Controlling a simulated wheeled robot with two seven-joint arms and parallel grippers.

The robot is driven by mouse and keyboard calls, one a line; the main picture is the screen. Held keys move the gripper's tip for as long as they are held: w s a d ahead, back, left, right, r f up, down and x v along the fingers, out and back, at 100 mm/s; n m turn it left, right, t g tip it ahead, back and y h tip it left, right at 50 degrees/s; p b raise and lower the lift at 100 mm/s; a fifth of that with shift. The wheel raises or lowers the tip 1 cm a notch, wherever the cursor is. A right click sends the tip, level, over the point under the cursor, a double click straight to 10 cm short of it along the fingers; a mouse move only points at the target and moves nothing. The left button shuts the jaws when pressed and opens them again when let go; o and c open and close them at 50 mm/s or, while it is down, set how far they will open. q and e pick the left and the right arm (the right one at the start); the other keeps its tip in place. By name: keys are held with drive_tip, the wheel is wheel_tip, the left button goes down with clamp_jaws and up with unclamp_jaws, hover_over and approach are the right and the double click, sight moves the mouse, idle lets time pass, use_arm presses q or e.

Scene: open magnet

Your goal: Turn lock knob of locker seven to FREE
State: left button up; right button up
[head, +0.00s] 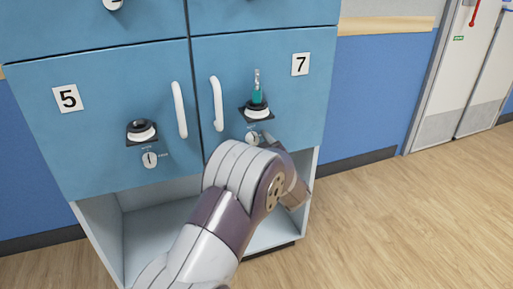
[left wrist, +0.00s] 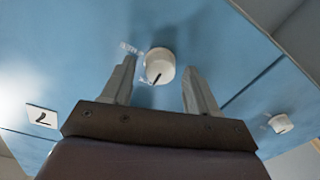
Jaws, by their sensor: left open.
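Locker seven is the blue door with a white label "7" (head: 300,64); the label also shows in the left wrist view (left wrist: 41,117). Its white round lock knob (head: 252,138) sits low on the door, partly hidden by my left gripper (head: 268,140). In the left wrist view the knob (left wrist: 160,66) has a dark pointer mark, and small lettering beside it is too blurred to read. My left gripper (left wrist: 159,80) is open, with one finger on each side of the knob; contact cannot be told. My right gripper is not in view.
Above the knob is a black-based fitting (head: 257,112) with a teal key-like piece (head: 257,94) upright in it. A white handle (head: 217,103) is to its left. Locker five (head: 68,97) has its own knob (head: 150,160). Open shelf space is below; clear floor lies right.

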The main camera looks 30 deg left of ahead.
use_arm(q)
drive_tip(key=c, duration=1)
drive_tip(key=shift+r+p, duration=0.2)
drive_tip(key=shift+p, duration=0.15)
drive_tip(key=shift+c, duration=0.2)
drive_tip(key=m+p, duration=1)
drive_tip(key=p, duration=0.4)
drive_tip(key=shift+w+d+m+t, duration=0.1)
drive_tip(key=shift+m+t, duration=0.2)
drive_tip(key=shift+m, duration=0.1)
drive_tip(key=m+p, duration=0.3)
drive_tip(key=shift+m, duration=0.3)
drive_tip(key=shift+f+m+p, duration=0.15)
drive_tip(key=shift+m+p, duration=0.45)
drive_tip(key=shift+m, duration=0.4)
drive_tip(key=shift+f+m+p, duration=0.1)
drive_tip(key=shift+m+p, duration=0.45)
drive_tip(key=shift+m, duration=0.45)
drive_tip(key=o, duration=1)
drive_tip(key=shift+o, duration=0.2)
